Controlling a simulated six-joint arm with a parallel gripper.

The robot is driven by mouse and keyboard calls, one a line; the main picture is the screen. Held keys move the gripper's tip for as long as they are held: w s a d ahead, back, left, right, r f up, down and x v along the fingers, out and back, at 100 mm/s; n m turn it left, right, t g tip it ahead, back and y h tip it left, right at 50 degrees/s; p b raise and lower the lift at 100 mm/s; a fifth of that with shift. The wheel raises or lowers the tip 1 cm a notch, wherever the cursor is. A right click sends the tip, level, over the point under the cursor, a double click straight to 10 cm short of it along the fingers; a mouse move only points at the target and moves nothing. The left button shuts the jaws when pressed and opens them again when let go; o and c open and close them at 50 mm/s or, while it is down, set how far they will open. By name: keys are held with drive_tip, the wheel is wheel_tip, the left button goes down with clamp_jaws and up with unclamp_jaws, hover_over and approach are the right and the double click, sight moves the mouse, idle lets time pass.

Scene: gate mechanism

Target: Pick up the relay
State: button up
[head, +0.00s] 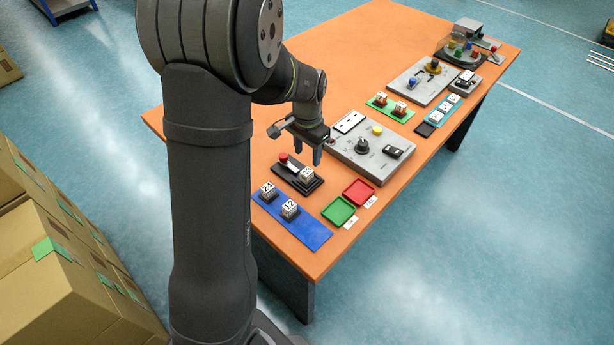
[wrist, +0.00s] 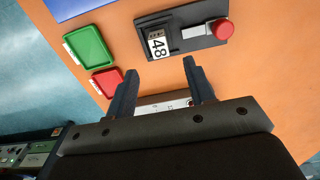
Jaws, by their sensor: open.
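A grey relay block with a white label reading 48 (wrist: 158,44) sits in a black holder (wrist: 205,42) with a red knob (wrist: 220,29). In the head view the same block (head: 307,173) stands at the right of its holder. Two similar blocks, labelled 23 (head: 267,190) and 12 (head: 290,208), stand on a blue mat (head: 316,234). I cannot tell from the pictures which block is the task's relay. My gripper (head: 309,153) is open and empty above the table, behind the black holder. In the wrist view its fingers (wrist: 160,78) point toward the holder, apart from the block.
Green (head: 338,211) and red (head: 358,192) trays lie right of the holder. A grey panel (head: 365,148) with a knob and switch lies close to my gripper. More panels and blocks stand at the table's far end. Bare orange table (head: 400,40) shows at the back.

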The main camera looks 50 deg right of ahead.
sight(307, 172)
wheel_tip(307, 172, down, 9)
drive_tip(key=shift+a+r, duration=0.1)
drive_tip(key=shift+r, duration=0.1)
clamp_jaws()
idle(0.4)
